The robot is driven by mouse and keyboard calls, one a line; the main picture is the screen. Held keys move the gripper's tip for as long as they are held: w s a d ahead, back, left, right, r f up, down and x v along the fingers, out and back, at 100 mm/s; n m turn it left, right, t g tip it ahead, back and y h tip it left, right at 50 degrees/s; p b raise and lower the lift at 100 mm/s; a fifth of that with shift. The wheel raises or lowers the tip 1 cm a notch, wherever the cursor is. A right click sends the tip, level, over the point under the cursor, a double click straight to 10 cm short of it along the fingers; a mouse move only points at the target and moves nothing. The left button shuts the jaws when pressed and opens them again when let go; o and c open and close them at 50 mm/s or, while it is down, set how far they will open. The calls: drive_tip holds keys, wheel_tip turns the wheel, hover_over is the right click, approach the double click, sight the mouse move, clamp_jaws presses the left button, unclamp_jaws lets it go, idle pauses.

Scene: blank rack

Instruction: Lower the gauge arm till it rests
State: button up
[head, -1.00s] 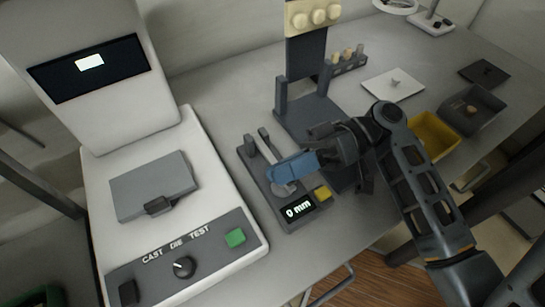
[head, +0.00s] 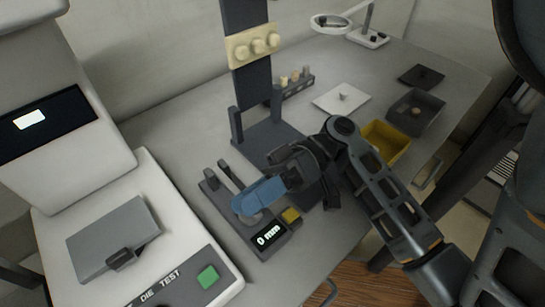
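The gauge (head: 237,222) is a dark grey base on the table with a display (head: 268,234) reading "0 mm" and a yellow button (head: 291,215). A dark bar (head: 230,175) and a small post stand at its far end. My gripper (head: 250,200) is over the gauge, with a blue piece at its end pointing left, seemingly its fingers. A pale round part (head: 249,218) shows just under the blue piece. The gauge arm is not clearly distinguishable, and the blue piece hides the gauge's middle. Whether the fingers touch or grip anything cannot be told.
A white test machine (head: 130,190) with a green button stands close on the left. A dark rack (head: 252,90) holding cream discs stands behind the gauge. A yellow bin (head: 385,141), grey bin (head: 415,112) and white plate (head: 341,98) are right.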

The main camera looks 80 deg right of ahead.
wheel_tip(320, 180, up, 4)
drive_tip(key=shift+s+f+p, duration=0.1)
drive_tip(key=shift+s+p, duration=0.05)
drive_tip(key=shift+p, duration=0.15)
drive_tip(key=s+d+r+p, duration=0.1)
drive_tip(key=s+d+r, duration=0.5)
drive_tip(key=d, duration=0.3)
drive_tip(key=shift+s+d+r+p, duration=0.2)
drive_tip(key=shift+s+r+p, duration=0.15)
drive_tip(key=shift+r+p, duration=0.1)
